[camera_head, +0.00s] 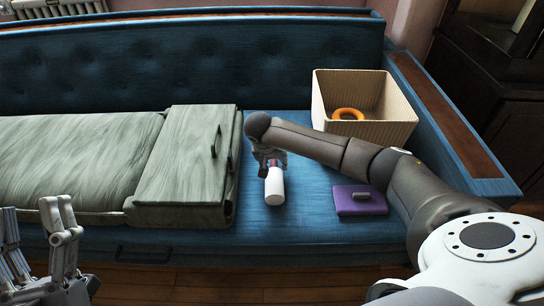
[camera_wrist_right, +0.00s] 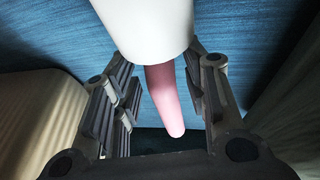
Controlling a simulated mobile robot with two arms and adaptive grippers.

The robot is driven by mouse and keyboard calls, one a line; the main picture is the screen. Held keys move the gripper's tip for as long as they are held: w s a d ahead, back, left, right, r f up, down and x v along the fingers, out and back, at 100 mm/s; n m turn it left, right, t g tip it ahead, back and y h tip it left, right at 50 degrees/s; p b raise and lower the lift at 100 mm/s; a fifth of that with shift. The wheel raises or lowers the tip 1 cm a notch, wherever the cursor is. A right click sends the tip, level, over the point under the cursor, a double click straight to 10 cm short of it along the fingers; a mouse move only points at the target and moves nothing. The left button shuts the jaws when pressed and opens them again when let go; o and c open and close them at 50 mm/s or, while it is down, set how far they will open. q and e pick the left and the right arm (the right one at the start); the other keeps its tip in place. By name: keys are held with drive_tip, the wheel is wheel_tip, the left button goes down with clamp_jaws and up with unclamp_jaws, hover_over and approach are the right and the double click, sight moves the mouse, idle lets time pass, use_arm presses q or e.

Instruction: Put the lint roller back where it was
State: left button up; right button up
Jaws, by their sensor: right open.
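The lint roller has a white cylinder (camera_head: 275,187) and a pink handle. It lies on the blue sofa seat, right of the grey-green folded padding, with its white end toward me. In the right wrist view the white cylinder (camera_wrist_right: 145,25) is at the top and the pink handle (camera_wrist_right: 168,100) points down the picture. My right gripper (camera_head: 270,163) is over the handle end. Its fingers (camera_wrist_right: 165,80) are open, one on each side of the handle, with gaps visible. My left gripper (camera_head: 35,225) is open and empty at the lower left, apart from the sofa.
A ribbed beige bin (camera_head: 372,130) with an orange ring (camera_head: 348,114) inside stands on the seat at the right. A purple flat item (camera_head: 360,199) lies in front of it. The padding (camera_head: 185,165) fills the left seat. The sofa arm (camera_head: 450,120) bounds the right.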

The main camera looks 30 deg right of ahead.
drive_tip(key=shift+a+r, duration=0.1)
drive_tip(key=shift+r, duration=0.2)
drive_tip(key=p+v, duration=0.2)
drive_tip(key=v, duration=0.4)
drive_tip(key=shift+p, duration=0.4)
use_arm(q)
wheel_tip(320, 180, down, 19)
drive_tip(key=w+a+g+y+p, duration=0.1)
drive_tip(key=g+y, duration=0.3)
drive_tip(key=g, duration=0.8)
drive_tip(key=shift+w+a+p, duration=0.4)
drive_tip(key=shift+a+p, duration=0.05)
drive_tip(key=shift+a, duration=0.15)
use_arm(e)
drive_tip(key=v, duration=0.5)
drive_tip(key=shift+a+r, duration=0.1)
drive_tip(key=shift+r, duration=0.1)
drive_tip(key=shift+s, duration=0.1)
